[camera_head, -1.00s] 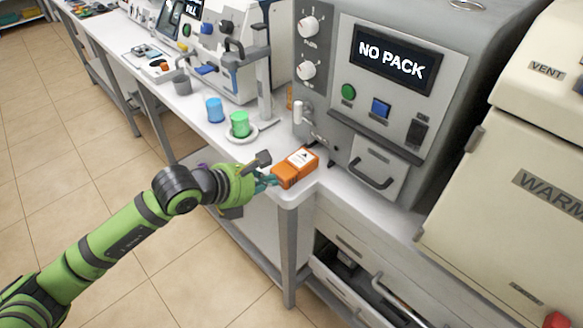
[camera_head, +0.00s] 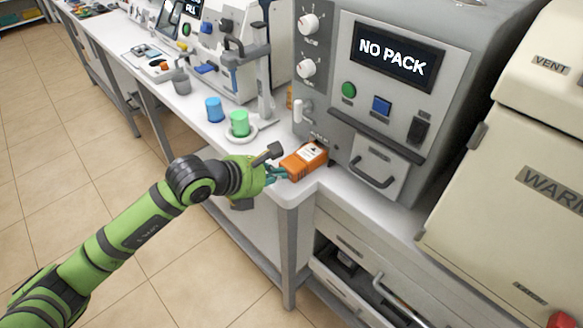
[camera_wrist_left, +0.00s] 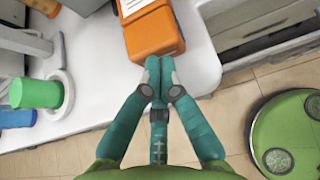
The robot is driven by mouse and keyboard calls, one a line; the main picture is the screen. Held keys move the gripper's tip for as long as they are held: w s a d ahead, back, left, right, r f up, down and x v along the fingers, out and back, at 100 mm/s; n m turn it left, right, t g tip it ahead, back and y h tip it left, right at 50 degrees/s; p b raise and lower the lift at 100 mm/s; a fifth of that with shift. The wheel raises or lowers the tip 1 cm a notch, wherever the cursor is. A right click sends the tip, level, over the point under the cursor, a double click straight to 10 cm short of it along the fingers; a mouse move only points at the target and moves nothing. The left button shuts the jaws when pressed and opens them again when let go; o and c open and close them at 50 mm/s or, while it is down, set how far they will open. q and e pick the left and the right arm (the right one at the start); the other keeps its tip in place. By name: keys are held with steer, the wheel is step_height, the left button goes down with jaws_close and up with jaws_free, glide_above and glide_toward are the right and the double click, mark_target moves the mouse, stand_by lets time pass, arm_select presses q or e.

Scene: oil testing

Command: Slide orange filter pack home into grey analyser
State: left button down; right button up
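The orange filter pack (camera_head: 303,160), with a white label on top, lies on the bench corner in front of the grey analyser (camera_head: 350,120). The analyser's display reads NO PACK. My left gripper (camera_head: 279,173) is at the pack's near left end. In the left wrist view, its teal fingertips (camera_wrist_left: 160,70) are together and point at the end face of the pack (camera_wrist_left: 154,36); they seem to touch it, with nothing held between them. The pack's far end is close to the analyser's lower front; the opening it faces cannot be made out. My right gripper is not in view.
A green cup (camera_head: 239,122) on a white saucer (camera_head: 241,136) and a blue cup (camera_head: 214,109) stand left of the pack. A handled drawer (camera_head: 377,165) is on the analyser's front. The bench edge (camera_head: 290,198) is close below the pack. A cream WARM-labelled machine (camera_head: 510,220) stands at right.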

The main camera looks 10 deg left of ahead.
mark_target(296, 160)
arm_select(q)
steer(key=shift+w+d+f+b, duration=0.1)
steer(key=shift+w+d+b, duration=0.55)
steer(key=shift+w+d, duration=0.55)
steer(key=shift+w+d+b, duration=0.6)
steer(key=shift+w+d, duration=0.25)
steer(key=shift+w, duration=0.5)
steer(key=shift+s+a+r+p, duration=0.2)
steer(key=shift+a+r+p, duration=0.05)
steer(key=shift+p, duration=0.05)
steer(key=p+v, duration=0.1)
steer(key=v, duration=0.4)
steer(key=shift+s+a+f+p, duration=0.15)
steer(key=shift+s+f+p, duration=0.1)
steer(key=shift+p, duration=0.1)
steer(key=shift+f+v, duration=0.25)
steer(key=shift+v, duration=1.2)
steer(key=shift+s+a, duration=0.1)
